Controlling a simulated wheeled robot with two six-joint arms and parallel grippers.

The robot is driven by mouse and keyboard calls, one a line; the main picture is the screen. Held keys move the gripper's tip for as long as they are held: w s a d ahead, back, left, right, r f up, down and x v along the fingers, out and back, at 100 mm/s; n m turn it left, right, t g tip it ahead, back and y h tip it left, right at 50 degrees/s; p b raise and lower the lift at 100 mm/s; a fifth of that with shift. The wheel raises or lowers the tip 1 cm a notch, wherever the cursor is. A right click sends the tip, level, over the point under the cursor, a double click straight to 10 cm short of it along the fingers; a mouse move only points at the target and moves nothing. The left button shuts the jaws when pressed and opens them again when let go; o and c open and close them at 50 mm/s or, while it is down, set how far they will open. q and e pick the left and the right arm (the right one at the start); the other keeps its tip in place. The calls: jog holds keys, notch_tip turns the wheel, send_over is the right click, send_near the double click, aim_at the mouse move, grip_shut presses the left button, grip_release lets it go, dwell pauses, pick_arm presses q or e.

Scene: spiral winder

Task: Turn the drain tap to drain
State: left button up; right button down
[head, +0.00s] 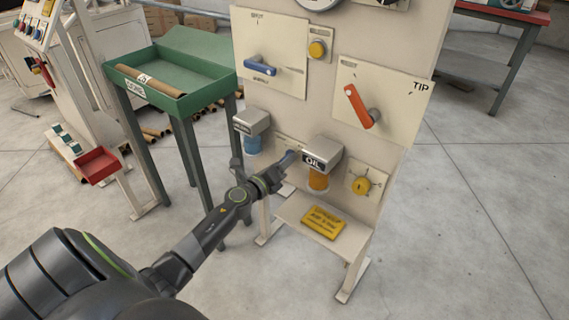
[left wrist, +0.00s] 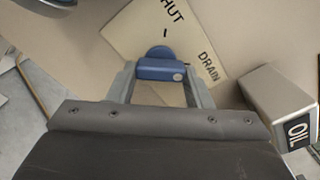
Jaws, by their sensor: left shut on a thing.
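The drain tap (left wrist: 158,70) is a blue handle on a cream plate (left wrist: 135,28) with the words SHUT and DRAIN, seen in the left wrist view. My left gripper (left wrist: 161,80) is shut on the blue handle, one finger at each end of it. In the head view my left gripper (head: 284,166) reaches the panel between two grey-capped bowls and hides most of the tap. The handle's exact angle against the two words is hard to tell. My right gripper is in neither view.
The OIL bowl (head: 321,158) stands close on the right of the gripper, another bowl (head: 252,128) with blue below on the left. The panel (head: 408,80) also carries a blue lever (head: 260,67), an orange lever (head: 357,104) and yellow knobs. A green tray table (head: 195,72) stands left.

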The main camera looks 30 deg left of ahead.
pick_arm(q)
jog(key=shift+s+f+m, duration=0.1)
jog(key=shift+f+m, duration=0.05)
jog(key=shift+m, duration=0.35)
jog(key=o, duration=1)
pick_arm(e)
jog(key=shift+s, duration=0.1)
pick_arm(q)
jog(key=shift+s+a+b, duration=0.25)
jog(key=shift+s+b, duration=0.5)
jog(key=shift+s, duration=2.15)
jog(key=shift+s+a+b, duration=0.2)
jog(key=shift+s+b, duration=0.5)
jog(key=shift+s, duration=2.15)
jog(key=shift+s+a+b, duration=0.25)
jog(key=shift+s+b, duration=0.5)
jog(key=shift+s, duration=2.15)
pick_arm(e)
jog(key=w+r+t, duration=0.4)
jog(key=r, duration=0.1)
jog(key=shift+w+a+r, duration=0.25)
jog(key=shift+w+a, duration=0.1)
